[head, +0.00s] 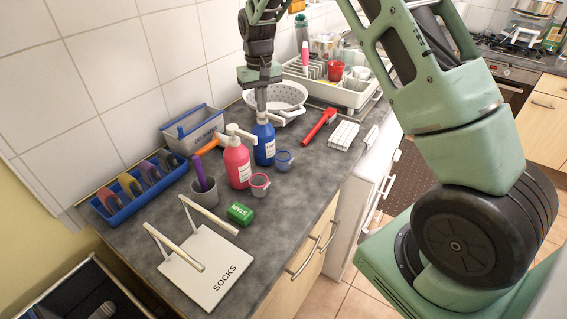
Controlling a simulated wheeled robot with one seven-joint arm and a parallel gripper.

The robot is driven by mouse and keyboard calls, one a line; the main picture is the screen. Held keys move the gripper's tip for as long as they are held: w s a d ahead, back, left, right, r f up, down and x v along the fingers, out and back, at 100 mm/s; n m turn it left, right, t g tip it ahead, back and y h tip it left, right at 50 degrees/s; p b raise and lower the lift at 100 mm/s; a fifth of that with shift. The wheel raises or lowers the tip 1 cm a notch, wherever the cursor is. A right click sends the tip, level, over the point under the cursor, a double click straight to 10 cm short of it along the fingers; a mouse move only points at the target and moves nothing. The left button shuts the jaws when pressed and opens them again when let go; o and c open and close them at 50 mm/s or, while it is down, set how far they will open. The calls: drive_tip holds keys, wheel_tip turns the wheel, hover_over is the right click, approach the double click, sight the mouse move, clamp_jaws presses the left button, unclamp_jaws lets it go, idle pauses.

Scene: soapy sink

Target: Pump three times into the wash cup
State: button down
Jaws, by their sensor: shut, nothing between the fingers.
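A blue pump bottle (264,148) with a white label stands upright on the grey counter. My gripper (261,106) is shut and empty, pointing down at the top of this bottle. It covers most of the pump head, so I cannot tell whether it touches or presses it. A pink pump bottle (237,168) with a white pump stands to the left. A small blue cup (284,161) stands right of the blue bottle. A small pink-rimmed cup (260,186) stands in front of the pink bottle. The labels are too small to read, and I cannot tell which cup is the wash cup.
A white colander (286,107) and dish rack (352,96) lie behind. A red tool (318,128) lies right. A tiled wall borders the counter.

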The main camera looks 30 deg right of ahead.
drive_tip(key=shift+r+p, duration=1.2)
drive_tip(key=shift+r, duration=0.4)
drive_tip(key=shift+f, duration=0.25)
drive_tip(key=shift+f+b, duration=0.9)
drive_tip(key=shift+f, duration=0.5)
drive_tip(key=shift+r+p, duration=1.3)
drive_tip(key=shift+r, duration=0.35)
drive_tip(key=shift+f, duration=0.15)
